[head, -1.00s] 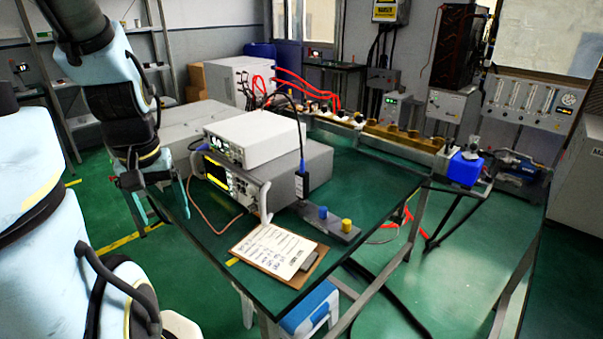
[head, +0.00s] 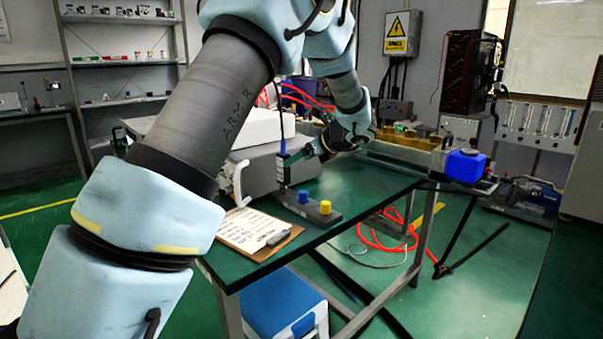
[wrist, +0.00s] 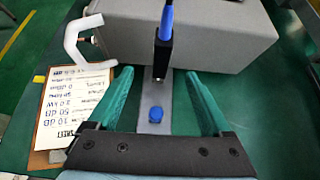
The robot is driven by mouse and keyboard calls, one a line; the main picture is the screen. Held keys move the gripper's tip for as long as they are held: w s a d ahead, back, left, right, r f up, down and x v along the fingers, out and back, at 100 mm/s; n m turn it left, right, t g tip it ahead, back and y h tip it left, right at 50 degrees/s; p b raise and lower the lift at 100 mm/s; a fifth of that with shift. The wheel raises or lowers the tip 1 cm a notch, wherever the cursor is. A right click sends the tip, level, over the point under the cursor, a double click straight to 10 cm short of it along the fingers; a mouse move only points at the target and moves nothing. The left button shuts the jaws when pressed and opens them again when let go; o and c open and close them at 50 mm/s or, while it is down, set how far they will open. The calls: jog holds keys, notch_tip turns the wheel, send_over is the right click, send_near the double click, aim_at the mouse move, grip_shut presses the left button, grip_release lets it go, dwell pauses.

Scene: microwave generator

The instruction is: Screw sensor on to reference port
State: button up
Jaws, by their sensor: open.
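The sensor is a black block (wrist: 162,60) with a blue cable (wrist: 166,22) at its top. It stands upright on a grey base plate (head: 334,217), and it also shows in the head view (head: 282,170). In the wrist view my gripper (wrist: 158,74) is open, with one teal finger on each side of the sensor and visible gaps between. In the head view the gripper (head: 292,157) is right beside the sensor. The reference port cannot be made out.
A blue knob (head: 303,197) and a yellow knob (head: 325,207) stand on the plate. A clipboard (head: 253,232) lies near the table's front edge. The grey instrument (wrist: 200,30) is close behind the sensor, with a white handle (wrist: 80,40) at left. The table right of the plate is clear.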

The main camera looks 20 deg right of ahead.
jog(key=shift+w+d+f, duration=0.1)
jog(key=shift+w, duration=0.1)
jog(key=shift+b+x, duration=1.2)
jog(key=shift+x, duration=3.35)
jog(key=shift+w, duration=0.1)
grip_shut()
jog(key=shift+r, duration=0.35)
